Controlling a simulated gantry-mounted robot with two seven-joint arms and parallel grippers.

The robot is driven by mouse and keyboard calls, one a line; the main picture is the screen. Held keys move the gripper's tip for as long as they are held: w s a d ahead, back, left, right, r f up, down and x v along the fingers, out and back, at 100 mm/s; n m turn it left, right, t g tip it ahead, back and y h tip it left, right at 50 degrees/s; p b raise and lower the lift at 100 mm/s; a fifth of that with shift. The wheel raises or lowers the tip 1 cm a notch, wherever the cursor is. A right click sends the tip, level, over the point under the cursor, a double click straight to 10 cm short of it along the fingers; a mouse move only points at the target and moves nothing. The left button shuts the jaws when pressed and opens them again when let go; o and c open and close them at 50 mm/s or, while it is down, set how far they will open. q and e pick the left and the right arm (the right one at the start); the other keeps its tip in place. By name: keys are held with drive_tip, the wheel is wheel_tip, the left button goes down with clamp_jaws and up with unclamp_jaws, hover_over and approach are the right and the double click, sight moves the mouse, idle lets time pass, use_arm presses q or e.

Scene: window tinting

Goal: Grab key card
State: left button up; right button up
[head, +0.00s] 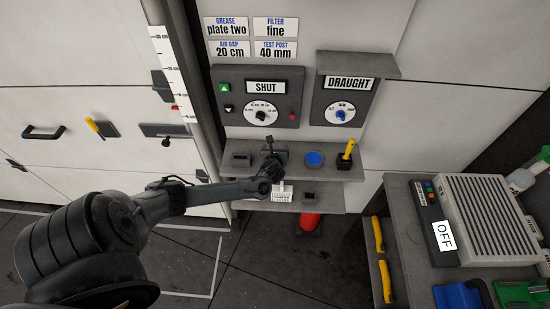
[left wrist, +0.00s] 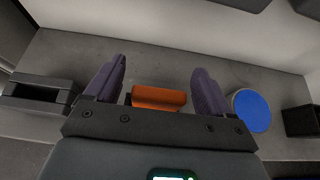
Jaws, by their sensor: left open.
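My left gripper (head: 270,152) reaches over the upper grey shelf (head: 232,176) below the control panels. In the left wrist view its two purple fingers (left wrist: 160,68) are apart and open. An orange block-like object (left wrist: 158,97) shows between them, near their base; I cannot tell whether either finger touches it. In the head view the arm hides this object. I cannot tell for certain which thing is the key card. My right gripper is not in view.
On the upper shelf are a dark slotted holder (head: 241,159), a blue disc (head: 314,159) and a yellow-handled tool in a black holder (head: 347,152). A red cylinder (head: 309,222) stands below. A grey bench with a ribbed unit (head: 490,215) is at the right.

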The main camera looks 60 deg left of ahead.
use_arm(q)
drive_tip(key=c, duration=1.1)
drive_tip(key=shift+o, duration=0.2)
drive_tip(key=shift+r, duration=0.15)
